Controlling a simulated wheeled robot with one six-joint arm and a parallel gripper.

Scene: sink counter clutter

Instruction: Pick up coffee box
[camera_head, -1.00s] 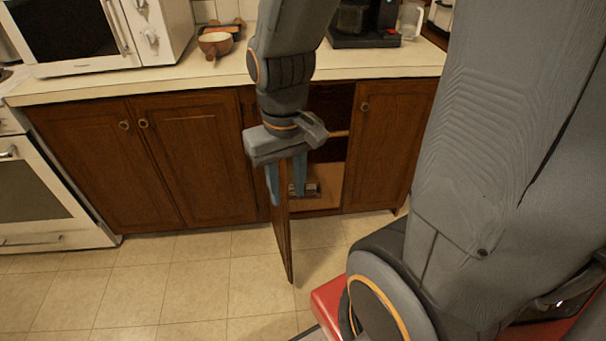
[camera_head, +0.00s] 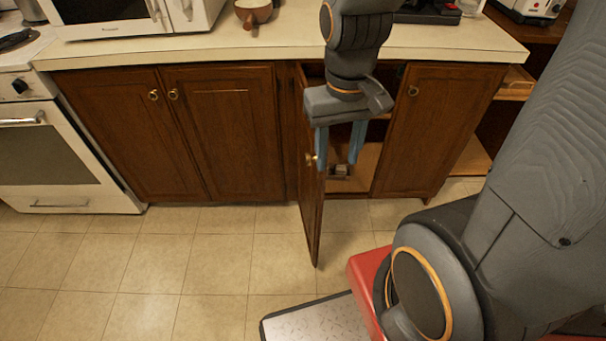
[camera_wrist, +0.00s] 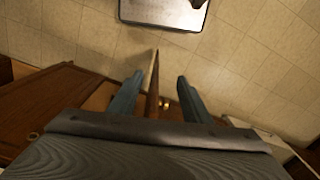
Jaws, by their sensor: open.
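My gripper (camera_head: 337,160) hangs pointing down in front of the open cabinet under the counter, with its two blue fingers apart. It also shows in the wrist view (camera_wrist: 159,79), where the open cabinet door's edge (camera_wrist: 153,90) appears between the spread fingers. I cannot tell whether either finger touches the door. I cannot clearly identify a coffee box in either view. A small greyish object (camera_head: 339,172) sits on the cabinet floor, partly behind the fingers, too small to name. My arm hides part of the cabinet opening.
The open cabinet door (camera_head: 313,220) juts out toward me. An oven (camera_head: 60,160) stands at left. The tiled floor (camera_head: 200,250) is clear at left.

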